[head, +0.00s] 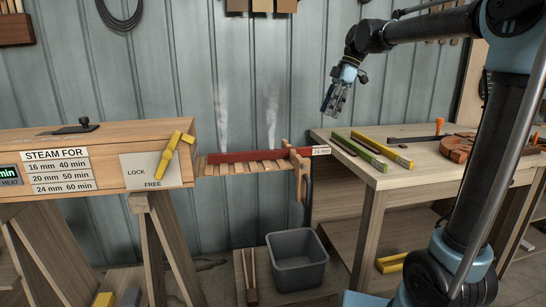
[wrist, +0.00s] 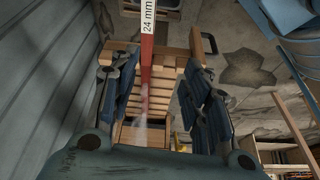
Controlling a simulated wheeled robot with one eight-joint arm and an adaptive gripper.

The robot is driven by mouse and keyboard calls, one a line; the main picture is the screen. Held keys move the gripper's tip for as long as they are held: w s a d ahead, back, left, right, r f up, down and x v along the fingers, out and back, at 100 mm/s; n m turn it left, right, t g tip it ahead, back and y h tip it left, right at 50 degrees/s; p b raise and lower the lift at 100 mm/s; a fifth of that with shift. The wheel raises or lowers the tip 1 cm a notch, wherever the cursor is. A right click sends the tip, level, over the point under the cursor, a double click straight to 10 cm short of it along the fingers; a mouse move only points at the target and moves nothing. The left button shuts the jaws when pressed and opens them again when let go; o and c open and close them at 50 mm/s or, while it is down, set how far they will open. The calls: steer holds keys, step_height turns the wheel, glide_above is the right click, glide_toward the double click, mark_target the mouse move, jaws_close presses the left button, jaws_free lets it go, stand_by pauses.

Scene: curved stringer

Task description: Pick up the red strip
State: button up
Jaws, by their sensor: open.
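The red strip (head: 250,155) lies along a slatted wooden rack (head: 252,168) that sticks out from the right end of the steam box (head: 95,160). Its right end carries a white "24 mm" label (head: 320,151). Steam rises by it. My gripper (head: 335,100) is open and empty, above and to the right of the strip's labelled end, apart from it. In the wrist view the red strip (wrist: 147,60) shows between the spread fingers of my gripper (wrist: 163,95), with the rack's slats (wrist: 160,88) behind it.
A workbench (head: 430,165) at right holds green and yellow strips (head: 370,150) and a curved wooden form (head: 460,148). A grey bin (head: 296,260) stands on a low wooden surface below the rack. A yellow lever (head: 172,150) sits on the box's end. The corrugated wall is close behind.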

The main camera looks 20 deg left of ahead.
steer(key=a+n, duration=0.1)
steer(key=a, duration=0.2)
glide_above(303, 148)
steer(key=d, duration=0.2)
steer(key=shift+n, duration=0.3)
steer(key=f, duration=0.7)
steer(key=w+f, duration=0.1)
steer(key=f, duration=0.2)
steer(key=shift+d+f, duration=0.1)
steer(key=shift+f, duration=0.05)
steer(key=x, duration=0.4)
steer(key=shift+w+a+f, duration=0.15)
steer(key=shift+a+f, duration=0.1)
steer(key=shift+a, duration=0.05)
steer(key=shift+a+f, duration=0.15)
steer(key=shift+f, duration=0.2)
steer(key=shift+f, duration=0.25)
jaws_close()
